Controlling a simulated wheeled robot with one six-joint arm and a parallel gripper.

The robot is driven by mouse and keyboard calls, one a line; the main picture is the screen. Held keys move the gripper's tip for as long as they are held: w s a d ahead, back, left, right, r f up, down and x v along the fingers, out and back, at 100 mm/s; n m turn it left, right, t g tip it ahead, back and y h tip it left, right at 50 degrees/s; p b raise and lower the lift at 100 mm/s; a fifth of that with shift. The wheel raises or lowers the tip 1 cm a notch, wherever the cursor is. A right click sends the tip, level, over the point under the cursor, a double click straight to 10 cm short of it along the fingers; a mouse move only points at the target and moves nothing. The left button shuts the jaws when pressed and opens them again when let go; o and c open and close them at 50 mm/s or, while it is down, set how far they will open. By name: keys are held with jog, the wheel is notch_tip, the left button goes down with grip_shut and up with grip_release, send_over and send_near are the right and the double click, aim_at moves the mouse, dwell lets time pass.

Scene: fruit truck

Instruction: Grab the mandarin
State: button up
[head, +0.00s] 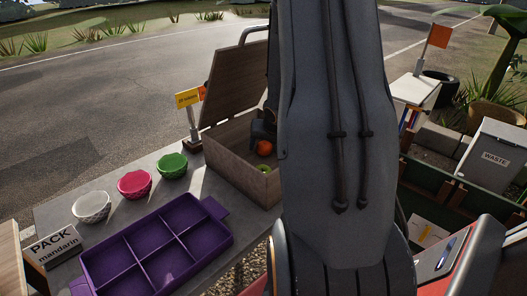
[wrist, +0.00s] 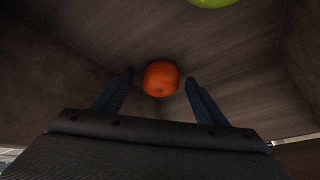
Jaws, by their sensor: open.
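The mandarin (head: 265,148) is a small orange fruit inside the open wooden crate (head: 262,187). In the wrist view the mandarin (wrist: 161,78) sits between the tips of my open gripper (wrist: 160,84), with a gap on each side. In the head view my gripper (head: 262,135) reaches into the crate beside the mandarin, mostly hidden behind my arm. A sign reading "PACK mandarin" (head: 55,245) stands at the front left of the table.
A green fruit (head: 264,169) lies in the crate near the mandarin; it also shows at the top of the wrist view (wrist: 213,2). The crate walls and raised lid (head: 236,88) surround my gripper. A purple divided tray (head: 185,238) and three bowls (head: 135,184) stand left.

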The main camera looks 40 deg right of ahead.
jog(key=c, duration=1.2)
jog(key=shift+r, duration=0.1)
